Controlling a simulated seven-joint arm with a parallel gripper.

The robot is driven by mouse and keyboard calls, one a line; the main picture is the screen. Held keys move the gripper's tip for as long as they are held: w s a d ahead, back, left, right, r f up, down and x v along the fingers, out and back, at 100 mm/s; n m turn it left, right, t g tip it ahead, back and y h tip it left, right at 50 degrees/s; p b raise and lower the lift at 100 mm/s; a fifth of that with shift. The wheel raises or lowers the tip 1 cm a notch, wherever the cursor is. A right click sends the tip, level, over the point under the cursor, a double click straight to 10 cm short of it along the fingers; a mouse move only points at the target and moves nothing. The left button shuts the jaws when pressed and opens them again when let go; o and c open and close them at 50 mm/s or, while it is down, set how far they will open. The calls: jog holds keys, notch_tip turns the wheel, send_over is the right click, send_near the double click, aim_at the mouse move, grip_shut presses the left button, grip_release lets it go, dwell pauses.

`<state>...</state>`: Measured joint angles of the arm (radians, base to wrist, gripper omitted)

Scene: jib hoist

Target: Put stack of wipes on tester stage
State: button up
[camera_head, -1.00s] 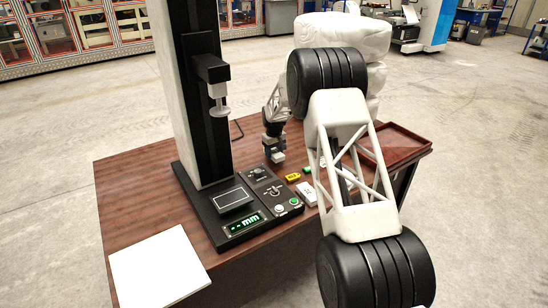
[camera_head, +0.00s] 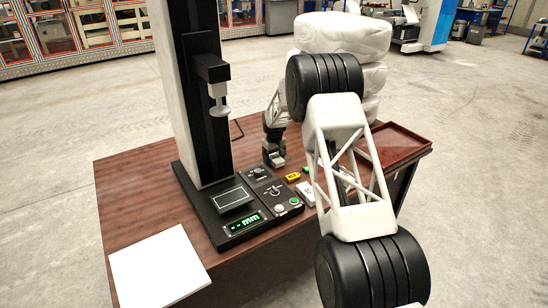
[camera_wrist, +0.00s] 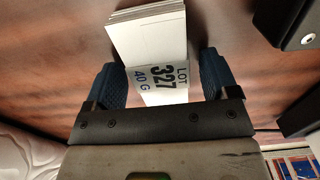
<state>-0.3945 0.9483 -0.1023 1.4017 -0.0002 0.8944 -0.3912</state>
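The stack of wipes (camera_wrist: 145,40) is white with layered edges and carries a band printed "LOT 327 40 G". In the wrist view it lies between the two blue fingers of my gripper (camera_wrist: 163,85). A gap shows between the stack and the right finger; the left finger is close to it, and I cannot tell if it touches. In the head view my gripper (camera_head: 273,158) is low over the table behind the tester, and the stack is not clear there.
The tester's column (camera_head: 203,130) rises beside the stage. Its control panel (camera_head: 272,190), a yellow item (camera_head: 292,177) and a white labelled block (camera_head: 306,192) are nearby. A red tray (camera_head: 400,145) lies at the right; a white sheet (camera_head: 158,268) covers the front left.

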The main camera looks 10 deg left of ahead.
aim_at(274, 157)
jog(key=shift+r, duration=0.1)
notch_tip(274, 157, up, 12)
dwell(1.0)
dwell(0.7)
